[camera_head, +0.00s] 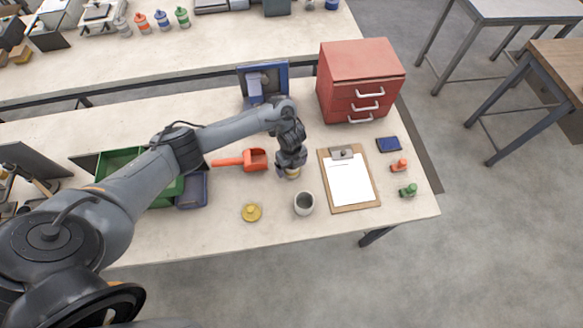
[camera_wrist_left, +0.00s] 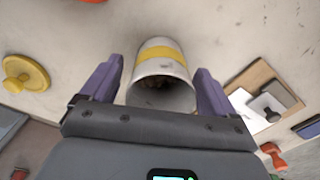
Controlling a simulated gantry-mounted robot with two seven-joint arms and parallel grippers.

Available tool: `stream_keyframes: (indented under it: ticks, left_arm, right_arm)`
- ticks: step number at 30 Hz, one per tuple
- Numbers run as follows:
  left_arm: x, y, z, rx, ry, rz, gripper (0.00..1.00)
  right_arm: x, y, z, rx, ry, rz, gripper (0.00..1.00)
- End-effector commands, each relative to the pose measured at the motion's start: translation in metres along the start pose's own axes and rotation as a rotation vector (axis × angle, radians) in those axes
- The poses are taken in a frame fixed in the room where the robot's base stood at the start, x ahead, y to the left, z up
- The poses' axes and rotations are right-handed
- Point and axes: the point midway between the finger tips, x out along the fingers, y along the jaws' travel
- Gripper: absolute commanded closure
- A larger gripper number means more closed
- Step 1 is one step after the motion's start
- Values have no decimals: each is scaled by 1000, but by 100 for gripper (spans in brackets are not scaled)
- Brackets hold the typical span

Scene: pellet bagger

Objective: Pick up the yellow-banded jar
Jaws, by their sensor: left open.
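The yellow-banded jar (camera_wrist_left: 161,66) is a pale, open-mouthed jar with a dark inside and a yellow band around it. In the left wrist view it lies between the two purple fingers of my left gripper (camera_wrist_left: 158,98). The fingers are open, with some room on both sides of the jar. In the head view the left gripper (camera_head: 291,166) points down over the jar and hides most of it. Only a bit of the jar (camera_head: 293,174) shows below the fingers. My right gripper is in neither view.
A grey open jar (camera_head: 304,204) stands just in front. A yellow lid (camera_head: 251,212) lies front left, an orange scoop (camera_head: 257,160) left, and a clipboard (camera_head: 368,199) right. A red drawer unit (camera_head: 360,80) and blue-framed device (camera_head: 243,81) stand behind. The front edge strip is clear.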

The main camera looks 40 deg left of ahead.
Motion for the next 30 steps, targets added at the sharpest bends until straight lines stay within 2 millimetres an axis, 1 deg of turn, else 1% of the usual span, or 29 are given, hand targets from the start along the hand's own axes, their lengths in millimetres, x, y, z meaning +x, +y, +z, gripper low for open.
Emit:
stream_keyframes:
  ticks: [1,6,13,14,27,28,30]
  left_arm:
    - [8,0,0,-1,1,2,11]
    - [18,0,1,-1,-1,0,11]
    - [19,0,1,0,-1,-1,11]
    - [19,0,1,0,-1,-1,13]
    - [19,0,1,0,-1,-1,80]
    - [18,-1,1,0,-1,-2,83]
    - [18,-1,1,0,-1,-2,83]
  right_arm:
    - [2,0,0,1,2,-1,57]
    - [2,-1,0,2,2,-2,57]
    - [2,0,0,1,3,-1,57]
    - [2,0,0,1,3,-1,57]
    - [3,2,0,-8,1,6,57]
    - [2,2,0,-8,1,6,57]
    - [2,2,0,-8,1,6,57]
